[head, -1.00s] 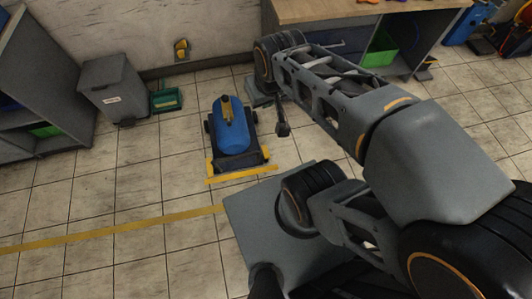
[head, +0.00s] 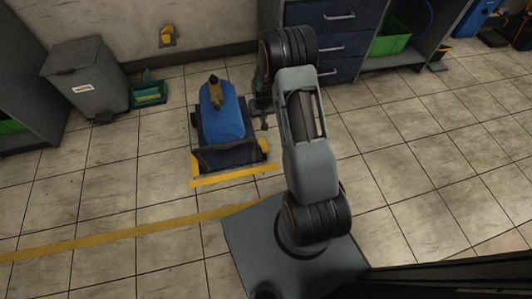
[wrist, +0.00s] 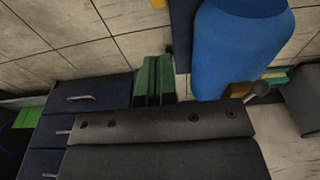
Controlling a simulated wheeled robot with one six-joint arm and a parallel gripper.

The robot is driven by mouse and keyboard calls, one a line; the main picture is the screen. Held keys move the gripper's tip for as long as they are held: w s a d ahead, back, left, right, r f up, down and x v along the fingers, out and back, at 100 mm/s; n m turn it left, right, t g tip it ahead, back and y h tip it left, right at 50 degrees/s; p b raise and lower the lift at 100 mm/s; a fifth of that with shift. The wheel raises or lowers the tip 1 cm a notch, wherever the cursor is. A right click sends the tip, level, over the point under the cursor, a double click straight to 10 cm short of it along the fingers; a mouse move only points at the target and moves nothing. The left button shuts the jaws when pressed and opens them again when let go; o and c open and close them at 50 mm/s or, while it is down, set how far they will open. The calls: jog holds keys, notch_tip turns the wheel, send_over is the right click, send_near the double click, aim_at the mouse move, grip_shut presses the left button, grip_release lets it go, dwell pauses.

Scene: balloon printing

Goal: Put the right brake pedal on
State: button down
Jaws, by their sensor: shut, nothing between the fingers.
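The cart with the blue cylinder (head: 222,118) stands on the tiled floor left of my arm, a yellow bar (head: 235,176) along its near edge. A small yellow part (head: 264,145) at its near right corner may be the right brake pedal; its position is unclear. In the wrist view the cylinder (wrist: 240,45) fills the upper right, and a yellow piece (wrist: 158,3) shows at the top edge. My gripper (head: 264,125) hangs beside the cart's right side, small and dark in the head view. Its green fingers (wrist: 154,75) are together and empty, apart from the cylinder.
A blue drawer cabinet (head: 327,42) stands close behind my arm; its drawers (wrist: 90,97) also show in the wrist view. A grey bin (head: 88,80) and green dustpan (head: 149,92) are at the back left. The floor right of my arm is clear.

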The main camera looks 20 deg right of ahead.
jog(key=b, duration=0.2)
send_over(265, 148)
notch_tip(265, 148, down, 8)
jog(key=shift+w+d, duration=0.1)
jog(key=shift+w, duration=0.25)
notch_tip(265, 148, down, 12)
jog(key=b, duration=0.5)
jog(key=shift+f, duration=0.1)
jog(key=shift+s+f+b, duration=0.35)
jog(key=shift+s+f, duration=0.05)
jog(key=shift+f, duration=0.25)
